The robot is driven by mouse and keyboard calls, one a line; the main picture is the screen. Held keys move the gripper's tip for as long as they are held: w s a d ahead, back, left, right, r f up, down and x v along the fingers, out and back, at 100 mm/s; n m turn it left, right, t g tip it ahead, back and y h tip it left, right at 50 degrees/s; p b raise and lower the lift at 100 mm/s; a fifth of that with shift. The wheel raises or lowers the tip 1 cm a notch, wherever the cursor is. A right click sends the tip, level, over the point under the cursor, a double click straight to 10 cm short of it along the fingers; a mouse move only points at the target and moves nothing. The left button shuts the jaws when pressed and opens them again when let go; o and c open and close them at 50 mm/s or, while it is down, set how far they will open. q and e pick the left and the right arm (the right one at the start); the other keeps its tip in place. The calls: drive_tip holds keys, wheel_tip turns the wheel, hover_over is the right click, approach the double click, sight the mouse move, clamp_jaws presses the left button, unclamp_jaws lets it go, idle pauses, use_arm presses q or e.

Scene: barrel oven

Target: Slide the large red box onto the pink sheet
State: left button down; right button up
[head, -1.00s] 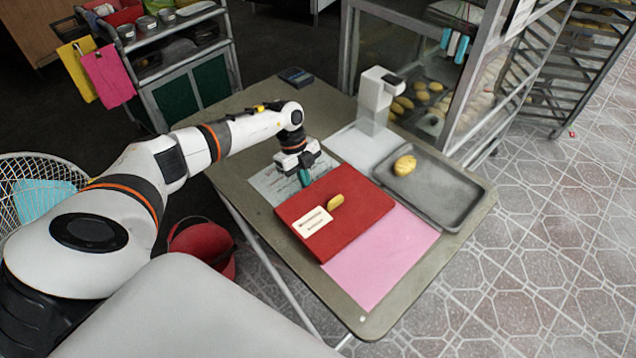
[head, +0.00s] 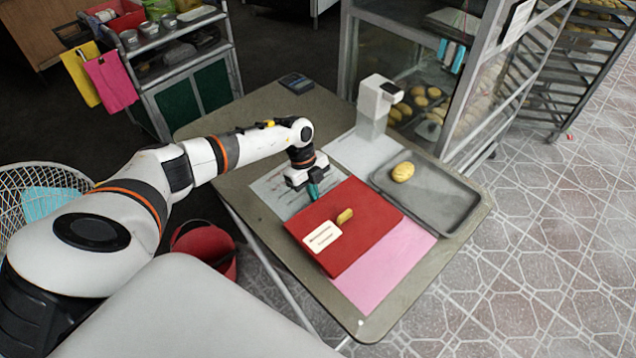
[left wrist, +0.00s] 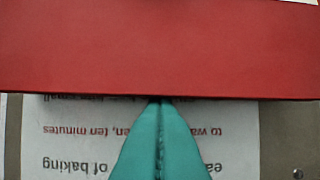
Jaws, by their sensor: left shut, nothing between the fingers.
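The large red box (head: 366,220) lies flat on the table, with its front right part over the pink sheet (head: 385,268). The rest of the pink sheet shows bare beyond the box's right edge. A yellow bread piece (head: 344,216) and a white label card (head: 322,237) are on top of the box. My left gripper (head: 314,191) is shut and empty, pointing down at the box's back left edge. In the left wrist view its teal fingertips (left wrist: 160,105) meet the edge of the red box (left wrist: 160,50); contact looks likely. My right gripper is not in view.
A printed sheet (head: 283,192) lies under my left gripper. A grey tray (head: 440,205) with a bread roll (head: 402,172) borders the box on the right. A white device (head: 374,105) stands at the back. The table's front edge is clear.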

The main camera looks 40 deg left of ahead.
sight(336, 214)
use_arm(q)
drive_tip(key=shift+d, duration=0.15)
drive_tip(key=shift+s+d+p, duration=0.25)
drive_tip(key=shift+d+p, duration=0.45)
drive_tip(key=shift+d, duration=0.25)
drive_tip(key=shift+s+d+p, duration=0.2)
drive_tip(key=shift+d+p, duration=0.5)
drive_tip(key=shift+d, duration=0.35)
drive_tip(key=shift+s+d+r+p, duration=0.1)
drive_tip(key=shift+d+p, duration=0.35)
drive_tip(key=shift+p, duration=0.05)
drive_tip(key=shift+s+d+p, duration=0.2)
drive_tip(key=shift+d+p, duration=0.25)
drive_tip(key=shift+d, duration=0.25)
drive_tip(key=shift+s+d+p, duration=0.15)
drive_tip(key=shift+d+p, duration=0.25)
drive_tip(key=shift+d, duration=0.35)
drive_tip(key=shift+s+d+p, duration=0.15)
drive_tip(key=shift+d+p, duration=0.4)
drive_tip(key=shift+d, duration=0.15)
drive_tip(key=shift+a, duration=0.1)
